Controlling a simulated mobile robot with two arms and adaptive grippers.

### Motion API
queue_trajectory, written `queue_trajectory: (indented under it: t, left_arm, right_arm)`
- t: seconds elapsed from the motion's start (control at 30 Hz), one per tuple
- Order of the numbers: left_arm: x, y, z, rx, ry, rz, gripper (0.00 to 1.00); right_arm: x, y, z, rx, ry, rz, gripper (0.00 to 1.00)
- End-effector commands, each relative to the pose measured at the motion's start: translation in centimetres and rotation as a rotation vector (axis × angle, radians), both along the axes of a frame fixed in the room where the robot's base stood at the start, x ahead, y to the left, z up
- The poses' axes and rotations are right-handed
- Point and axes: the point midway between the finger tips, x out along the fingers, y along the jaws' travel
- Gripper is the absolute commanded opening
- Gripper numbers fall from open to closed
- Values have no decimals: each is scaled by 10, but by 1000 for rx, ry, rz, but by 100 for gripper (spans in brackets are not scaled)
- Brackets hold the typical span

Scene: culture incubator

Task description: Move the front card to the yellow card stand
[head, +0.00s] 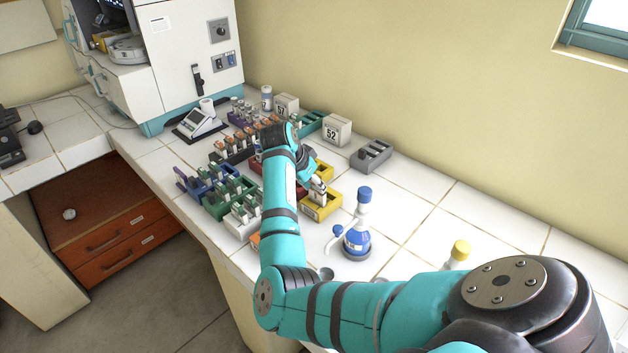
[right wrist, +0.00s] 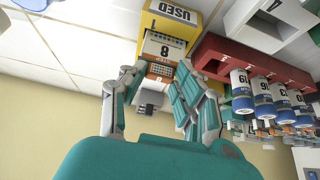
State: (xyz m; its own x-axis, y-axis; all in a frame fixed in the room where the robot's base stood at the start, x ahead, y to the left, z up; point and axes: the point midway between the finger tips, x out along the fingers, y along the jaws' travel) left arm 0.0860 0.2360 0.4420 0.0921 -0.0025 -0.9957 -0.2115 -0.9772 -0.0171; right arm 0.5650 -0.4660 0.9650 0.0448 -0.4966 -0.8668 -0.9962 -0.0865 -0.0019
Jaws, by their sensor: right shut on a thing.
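My right gripper (head: 310,172) is over the rack area, with its arm reaching in from the lower right. In the right wrist view its fingers (right wrist: 157,75) are closed around the lower part of a pale card (right wrist: 163,48) marked 8. The card also shows in the head view (head: 318,186), at the yellow card stand (head: 322,212). The stand, labelled USED, shows in the right wrist view (right wrist: 180,33) directly behind the card. I cannot tell how deep the card sits in it. My left gripper is not in view.
A red rack (right wrist: 225,62) stands beside the yellow stand, with several numbered vials near it. A blue wash bottle (head: 357,240) stands close by on the right. The counter at right is mostly clear.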

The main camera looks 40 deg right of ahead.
Motion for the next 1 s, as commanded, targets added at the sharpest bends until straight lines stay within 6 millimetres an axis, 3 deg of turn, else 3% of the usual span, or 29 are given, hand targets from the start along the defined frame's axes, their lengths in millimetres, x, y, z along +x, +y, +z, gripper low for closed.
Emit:
queue_trajectory:
  t: [0.47, 0.5, 0.7, 1.0]
  left_arm:
    - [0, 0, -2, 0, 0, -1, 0]
    - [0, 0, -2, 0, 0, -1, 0]
    - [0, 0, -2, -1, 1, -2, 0]
    - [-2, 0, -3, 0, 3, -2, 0]
  right_arm:
    - [0, -1, -7, -1, 0, 0, 10]
    - [0, -1, -7, -1, -1, -1, 33]
    - [0, -1, -7, -1, 0, 0, 58]
    - [0, 1, -5, -1, -1, 0, 58]
